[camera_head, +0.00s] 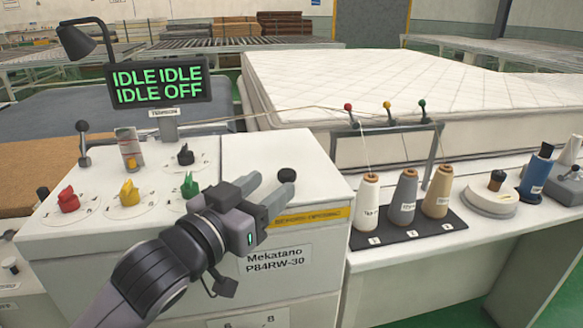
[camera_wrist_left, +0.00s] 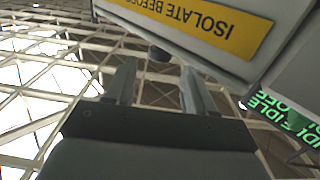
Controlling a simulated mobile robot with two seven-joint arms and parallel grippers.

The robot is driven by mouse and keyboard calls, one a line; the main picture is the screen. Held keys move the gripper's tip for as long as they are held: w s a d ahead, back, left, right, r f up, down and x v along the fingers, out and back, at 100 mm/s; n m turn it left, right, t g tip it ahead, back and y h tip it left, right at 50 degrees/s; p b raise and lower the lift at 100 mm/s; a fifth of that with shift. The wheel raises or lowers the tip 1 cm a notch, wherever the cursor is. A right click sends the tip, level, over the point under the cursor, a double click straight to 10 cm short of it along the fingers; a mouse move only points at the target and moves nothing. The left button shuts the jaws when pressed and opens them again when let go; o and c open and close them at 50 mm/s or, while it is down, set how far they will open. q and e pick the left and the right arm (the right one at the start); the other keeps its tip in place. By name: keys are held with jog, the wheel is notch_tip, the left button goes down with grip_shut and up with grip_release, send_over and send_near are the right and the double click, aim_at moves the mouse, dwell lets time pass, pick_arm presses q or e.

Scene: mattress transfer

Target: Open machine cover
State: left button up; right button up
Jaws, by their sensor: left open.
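The machine (camera_head: 180,240) is a white box labelled Mekatano P84RW-30. Its cover (camera_head: 265,150) is the plain white panel at the right of its top, lying flat. A round black knob (camera_head: 287,175) sits at the cover's front edge. My left gripper (camera_head: 272,184) is open and empty, just left of and in front of the knob. In the left wrist view, the dark knob (camera_wrist_left: 160,53) shows beyond the open fingertips (camera_wrist_left: 157,66), roughly between them. I cannot tell whether they touch it. My right gripper is not in view.
Red (camera_head: 68,201), yellow (camera_head: 129,194) and green (camera_head: 190,186) control knobs stand left of the cover. A display (camera_head: 160,85) reads IDLE and OFF. Thread cones on a black mat (camera_head: 400,232) stand to the right. A white mattress (camera_head: 380,85) lies behind.

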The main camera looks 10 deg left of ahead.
aim_at(282, 176)
pick_arm(q)
jog(key=shift+p+x, duration=0.5)
jog(key=shift+x, duration=2.6)
jog(key=shift+c, duration=0.3)
jog(key=shift+r, duration=0.1)
grip_shut()
